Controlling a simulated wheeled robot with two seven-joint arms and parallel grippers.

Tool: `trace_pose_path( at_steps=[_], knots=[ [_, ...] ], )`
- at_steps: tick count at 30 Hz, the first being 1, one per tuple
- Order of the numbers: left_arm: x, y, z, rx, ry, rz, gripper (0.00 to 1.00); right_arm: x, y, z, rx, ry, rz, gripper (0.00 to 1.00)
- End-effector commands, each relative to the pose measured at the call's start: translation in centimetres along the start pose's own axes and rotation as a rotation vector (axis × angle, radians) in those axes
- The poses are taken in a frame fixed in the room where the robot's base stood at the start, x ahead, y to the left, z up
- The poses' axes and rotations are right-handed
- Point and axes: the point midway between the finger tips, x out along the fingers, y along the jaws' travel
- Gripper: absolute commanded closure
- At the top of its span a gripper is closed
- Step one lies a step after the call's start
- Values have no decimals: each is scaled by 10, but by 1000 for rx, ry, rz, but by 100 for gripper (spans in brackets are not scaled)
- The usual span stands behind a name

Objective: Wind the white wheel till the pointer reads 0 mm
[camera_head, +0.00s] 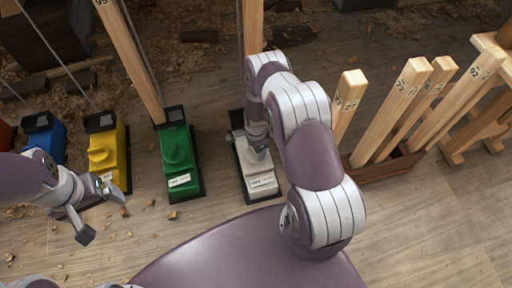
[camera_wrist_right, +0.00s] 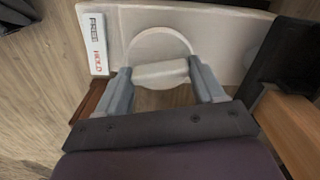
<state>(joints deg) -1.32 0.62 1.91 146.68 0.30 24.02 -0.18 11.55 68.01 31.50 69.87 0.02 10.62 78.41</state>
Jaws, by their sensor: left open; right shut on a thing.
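The white unit (camera_head: 260,183) stands on the floor at centre, with a label on its near end. Its white wheel is mostly hidden by my right arm in the head view. In the right wrist view the wheel (camera_wrist_right: 158,43) is a round disc with a raised bar (camera_wrist_right: 160,73) across it. My right gripper (camera_wrist_right: 163,84) is shut on this bar, one finger at each end. The gripper also shows in the head view (camera_head: 252,143). My left gripper (camera_head: 103,213) is open and empty, near the yellow unit. I cannot make out a pointer or mm reading.
Green (camera_head: 178,160), yellow (camera_head: 106,150) and blue (camera_head: 45,135) units stand left of the white one. A FREE/HOLD plate (camera_wrist_right: 93,43) is beside the wheel. Numbered wooden sticks (camera_head: 392,110) stand in a rack at right. Shavings litter the floor.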

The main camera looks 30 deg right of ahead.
Motion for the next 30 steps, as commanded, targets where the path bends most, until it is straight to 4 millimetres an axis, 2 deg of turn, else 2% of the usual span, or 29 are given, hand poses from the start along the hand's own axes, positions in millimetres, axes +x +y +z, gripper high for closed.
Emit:
trace_pose_path(
  at_steps=[1,2,3,4,11,14,24,27,30],
  knots=[
    [0,0,0,0,0,0,6,0,0,0,0,0,0,62],
    [0,0,0,0,0,0,6,0,0,0,0,0,0,22],
    [0,0,0,0,0,0,6,0,0,0,-1,0,0,9],
    [0,0,0,0,0,0,6,0,0,0,-1,0,0,6],
    [0,0,0,0,0,0,6,0,0,0,-1,0,0,6],
    [-6,0,-1,0,0,0,6,-9,-1,0,-1,0,-1,6],
    [-53,0,-6,0,0,0,6,-97,0,0,-1,0,-1,6],
    [-60,0,-7,0,0,0,6,-115,0,0,-1,0,-1,6],
    [-63,0,-8,0,0,0,6,-124,0,0,-1,0,0,6]
  ],
)
